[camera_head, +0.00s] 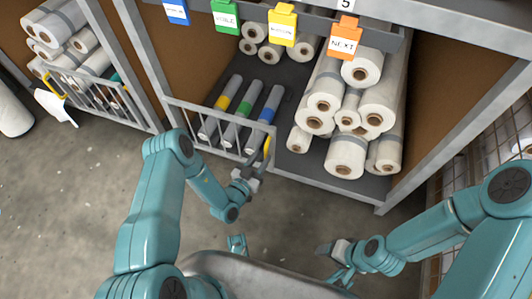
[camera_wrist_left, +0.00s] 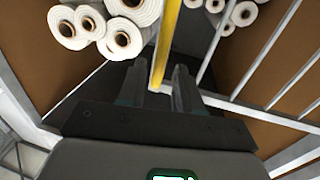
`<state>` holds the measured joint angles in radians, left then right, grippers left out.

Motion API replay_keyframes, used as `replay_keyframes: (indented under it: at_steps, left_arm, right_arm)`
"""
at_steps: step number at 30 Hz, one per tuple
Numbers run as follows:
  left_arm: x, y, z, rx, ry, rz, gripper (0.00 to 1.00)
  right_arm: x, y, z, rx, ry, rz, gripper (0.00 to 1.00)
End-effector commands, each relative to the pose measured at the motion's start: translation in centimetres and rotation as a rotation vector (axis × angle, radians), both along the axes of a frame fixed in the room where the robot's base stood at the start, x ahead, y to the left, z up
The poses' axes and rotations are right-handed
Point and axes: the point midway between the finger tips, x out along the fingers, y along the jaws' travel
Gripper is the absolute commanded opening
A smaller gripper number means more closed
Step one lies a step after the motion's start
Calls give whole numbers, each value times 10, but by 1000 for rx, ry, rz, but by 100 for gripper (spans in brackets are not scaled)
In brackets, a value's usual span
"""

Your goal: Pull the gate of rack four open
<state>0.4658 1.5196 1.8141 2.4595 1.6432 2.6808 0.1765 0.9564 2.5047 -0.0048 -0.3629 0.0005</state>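A grey barred gate (camera_head: 215,128) stands across the left part of the middle rack's front, with rolls behind it. Its upright yellow handle (camera_head: 267,146) is at its right end. My left gripper (camera_head: 248,178) is at this handle. In the left wrist view the yellow handle (camera_wrist_left: 168,40) runs down between the two fingers of my left gripper (camera_wrist_left: 160,82). The fingers look apart, with narrow gaps beside the bar. My right gripper (camera_head: 328,250) is low over the floor, away from the gate; its fingers are too small to judge.
Number plate 5 (camera_head: 346,4) shows above the middle rack; no 4 is visible. White rolls (camera_head: 345,120) are stacked right of the gate. Another barred gate (camera_head: 92,95) closes the left rack. A post (camera_head: 420,155) bounds the middle rack.

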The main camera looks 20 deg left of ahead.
Motion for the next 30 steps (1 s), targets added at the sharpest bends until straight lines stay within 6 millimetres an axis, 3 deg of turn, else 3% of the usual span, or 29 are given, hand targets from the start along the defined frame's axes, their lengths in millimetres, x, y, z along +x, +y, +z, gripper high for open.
replay_keyframes:
  at_steps: [6,17,21,30]
  left_arm:
    - [30,-8,-1,1,-1,-2,34]
    - [37,-9,0,0,1,0,34]
    - [36,-9,0,0,1,-1,0]
    - [32,-8,0,0,3,-2,0]
  right_arm:
    - [2,-2,-9,-2,-2,-7,65]
    - [2,-2,-9,-2,-4,-9,65]
    - [2,-2,-9,-2,-4,-9,65]
    - [2,-2,-9,-2,-3,-8,65]
